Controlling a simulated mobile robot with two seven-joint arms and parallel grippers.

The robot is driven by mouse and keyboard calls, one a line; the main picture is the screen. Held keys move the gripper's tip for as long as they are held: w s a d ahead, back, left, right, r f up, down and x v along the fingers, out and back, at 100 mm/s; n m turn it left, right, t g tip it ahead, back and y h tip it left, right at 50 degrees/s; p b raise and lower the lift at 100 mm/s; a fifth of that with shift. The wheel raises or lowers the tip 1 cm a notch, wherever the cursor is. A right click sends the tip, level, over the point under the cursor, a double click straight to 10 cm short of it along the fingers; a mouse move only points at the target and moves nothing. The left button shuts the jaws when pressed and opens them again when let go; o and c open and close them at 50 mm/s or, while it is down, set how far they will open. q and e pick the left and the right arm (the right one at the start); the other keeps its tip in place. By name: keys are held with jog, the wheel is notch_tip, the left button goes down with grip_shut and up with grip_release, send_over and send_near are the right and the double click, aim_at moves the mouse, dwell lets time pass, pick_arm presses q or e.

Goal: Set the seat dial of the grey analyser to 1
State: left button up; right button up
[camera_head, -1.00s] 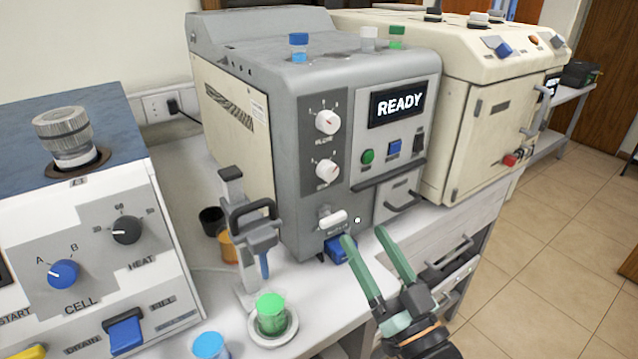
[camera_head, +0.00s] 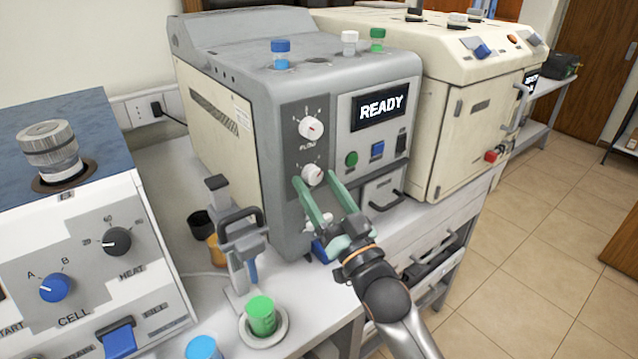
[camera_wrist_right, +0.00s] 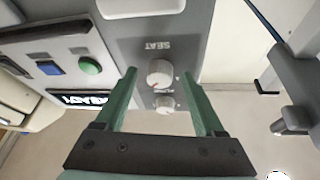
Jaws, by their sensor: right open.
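The grey analyser (camera_head: 225,65) stands in the middle of the head view with its display reading READY. Its seat dial (camera_head: 313,175) is the lower of two white knobs on the front panel. In the wrist view the seat dial (camera_wrist_right: 160,73) shows beside its upside-down SEAT label, with a small red mark on its face. The number it points at is too small to read. My right gripper (camera_head: 316,184) is open, its green fingers pointing at the panel on either side of the seat dial. In the wrist view the fingers (camera_wrist_right: 160,78) flank the knob with gaps. My left gripper is out of view.
The flow dial (camera_head: 311,128) sits just above. A white knob (camera_head: 320,220) projects below, partly behind my fingers. A grey stand (camera_head: 240,240) and a green-capped vial (camera_head: 261,315) are left of my arm. A cream machine (camera_head: 470,100) stands right.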

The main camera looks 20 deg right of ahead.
jog(key=shift+c, duration=0.4)
grip_shut()
